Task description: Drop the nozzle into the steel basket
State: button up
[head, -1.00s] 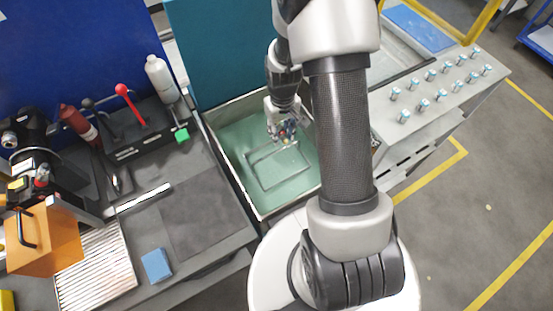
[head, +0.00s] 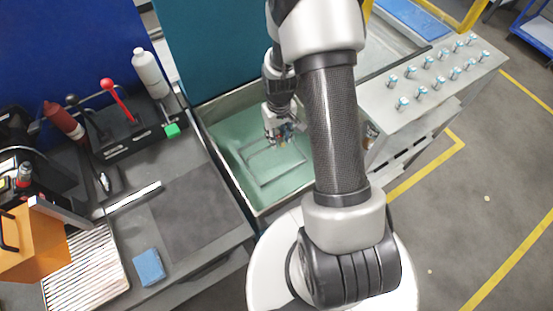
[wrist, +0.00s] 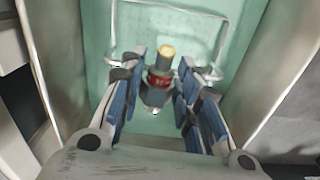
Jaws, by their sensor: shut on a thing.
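My gripper (head: 281,138) hangs over the green-lined tank. In the wrist view its blue-padded fingers (wrist: 162,95) are shut on the nozzle (wrist: 158,82), a small dark grey piece with a red band and a yellow tip. In the head view the nozzle is too small to make out clearly between the fingers. A rectangular wire outline (head: 270,182), which looks like the rim of the steel basket, lies in the tank. In the wrist view it shows beyond the nozzle (wrist: 222,45). The basket's depth and mesh cannot be made out.
The metal tank's wall (head: 232,190) surrounds the gripper. A teal panel (head: 205,45) stands behind it. The left bench holds a white bottle (head: 150,72), a blue block (head: 149,266) and a dark mat (head: 197,213). The right table (head: 450,95) carries several small upright pieces.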

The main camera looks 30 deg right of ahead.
jog(key=o, duration=1.2)
notch_tip(320, 180, up, 12)
jog(key=s+a+r+t+b, duration=0.1)
jog(key=s+a+r, duration=0.25)
jog(key=r, duration=0.45)
jog(key=s+a+r+t+b, duration=0.1)
jog(key=s+a+r, duration=0.3)
jog(key=s, duration=0.3)
jog(key=s+a+r+t+b, duration=0.1)
jog(key=s+a+r, duration=0.3)
jog(key=s, duration=0.4)
jog(key=shift+a+r+t, duration=0.3)
jog(key=shift+a+t, duration=0.15)
jog(key=shift+t, duration=0.35)
